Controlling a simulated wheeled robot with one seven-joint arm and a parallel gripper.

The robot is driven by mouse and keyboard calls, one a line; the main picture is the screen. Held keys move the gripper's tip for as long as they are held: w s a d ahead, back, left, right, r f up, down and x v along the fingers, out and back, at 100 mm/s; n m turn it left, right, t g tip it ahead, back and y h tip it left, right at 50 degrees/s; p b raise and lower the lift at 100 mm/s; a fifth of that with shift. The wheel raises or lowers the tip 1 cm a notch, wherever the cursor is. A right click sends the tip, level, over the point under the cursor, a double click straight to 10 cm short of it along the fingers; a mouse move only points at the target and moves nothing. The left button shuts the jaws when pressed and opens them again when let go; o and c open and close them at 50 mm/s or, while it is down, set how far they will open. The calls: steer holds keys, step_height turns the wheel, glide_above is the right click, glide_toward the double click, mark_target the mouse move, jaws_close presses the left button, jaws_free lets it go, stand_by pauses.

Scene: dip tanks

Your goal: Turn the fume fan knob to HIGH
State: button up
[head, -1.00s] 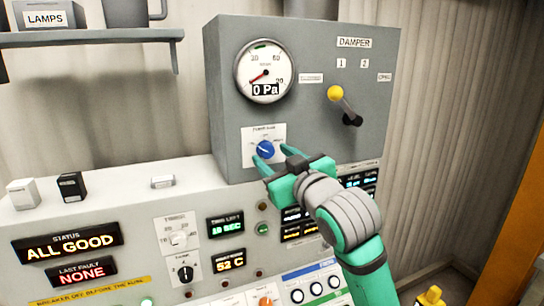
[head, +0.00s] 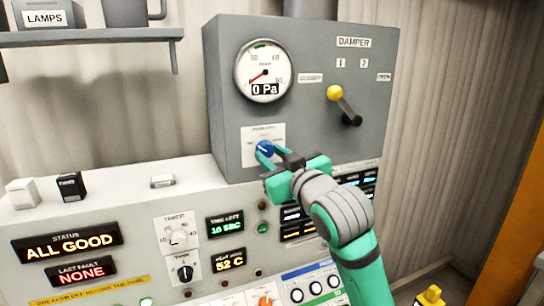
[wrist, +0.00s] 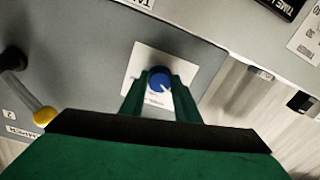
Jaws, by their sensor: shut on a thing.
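The fume fan knob (head: 265,149) is blue and round, on a white label plate (head: 250,133) low on the grey box. It also shows in the wrist view (wrist: 160,80), with a pale pointer mark at its lower right there. My gripper (head: 266,154) is at the knob, its green fingers on either side and shut on it. The fingers also show in the wrist view (wrist: 159,92). The position words on the label are too small to read, so I cannot tell which setting the knob points to.
The grey box (head: 226,90) carries a pressure gauge (head: 264,71) reading 0 Pa and a yellow-tipped damper lever (head: 335,92) to the right. The sloped white panel (head: 135,215) below holds displays, a timer knob (head: 178,238) and other controls. A shelf (head: 95,38) hangs upper left.

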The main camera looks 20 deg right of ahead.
steer(key=m, duration=0.5)
steer(key=shift+a, duration=0.1)
steer(key=m, duration=0.6)
steer(key=shift+r+m, duration=0.1)
steer(key=shift+m, duration=0.3)
steer(key=m, duration=0.6)
steer(key=shift+a+r+m+h, duration=0.1)
steer(key=shift+m+h, duration=0.2)
steer(key=m, duration=0.5)
steer(key=shift+m, duration=0.4)
steer(key=shift+s, duration=0.1)
steer(key=o, duration=1.1)
steer(key=shift+d, duration=0.2)
steer(key=shift+c, duration=0.2)
steer(key=shift+a, duration=0.15)
